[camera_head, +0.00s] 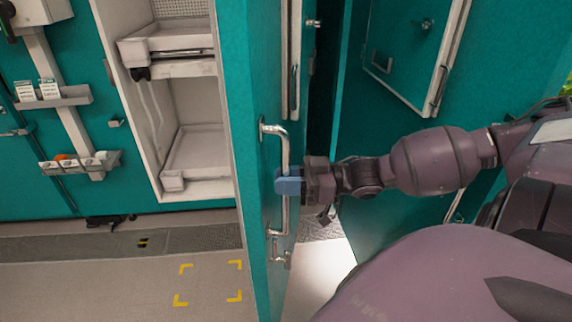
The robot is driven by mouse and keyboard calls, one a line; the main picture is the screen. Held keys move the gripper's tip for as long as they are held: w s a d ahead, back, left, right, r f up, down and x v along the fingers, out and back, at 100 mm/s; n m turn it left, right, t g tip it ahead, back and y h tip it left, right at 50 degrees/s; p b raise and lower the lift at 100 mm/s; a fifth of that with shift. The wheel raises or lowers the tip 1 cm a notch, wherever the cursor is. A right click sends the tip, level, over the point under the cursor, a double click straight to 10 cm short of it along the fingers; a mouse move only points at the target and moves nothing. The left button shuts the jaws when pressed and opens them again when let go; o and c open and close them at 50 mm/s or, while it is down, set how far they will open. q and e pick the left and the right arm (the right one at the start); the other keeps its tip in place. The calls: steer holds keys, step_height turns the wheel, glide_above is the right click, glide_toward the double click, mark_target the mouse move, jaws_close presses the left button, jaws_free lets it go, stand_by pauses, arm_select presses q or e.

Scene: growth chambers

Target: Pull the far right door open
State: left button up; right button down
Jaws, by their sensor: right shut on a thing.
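A teal door (262,85) stands ajar in the middle of the view, seen nearly edge-on. A dark gap shows to its right. A vertical metal handle (285,150) is fixed on the door. My right gripper (289,187) comes in from the right and is shut on the lower part of this handle. Its blue fingertips wrap the bar, and the far finger is partly hidden. My left gripper is not in view.
Another teal door (400,120) with a framed hatch stands to the right behind my arm. White shelves (200,150) fill an open cabinet at left. Teal wall panels with small racks (80,160) stand further left. Floor with yellow corner marks (208,285) is clear in front.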

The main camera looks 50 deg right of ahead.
mark_target(256, 85)
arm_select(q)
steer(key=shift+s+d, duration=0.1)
arm_select(e)
steer(key=shift+s+d, duration=0.15)
steer(key=shift+s, duration=0.05)
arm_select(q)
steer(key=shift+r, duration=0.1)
arm_select(e)
steer(key=c, duration=1)
jaws_free()
steer(key=shift+c, duration=0.2)
step_height(256, 85, up, 14)
steer(key=p, duration=0.5)
steer(key=shift+r, duration=0.8)
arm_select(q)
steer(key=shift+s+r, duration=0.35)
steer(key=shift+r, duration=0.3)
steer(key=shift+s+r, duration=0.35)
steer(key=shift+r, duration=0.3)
arm_select(e)
steer(key=shift+r, duration=2.2)
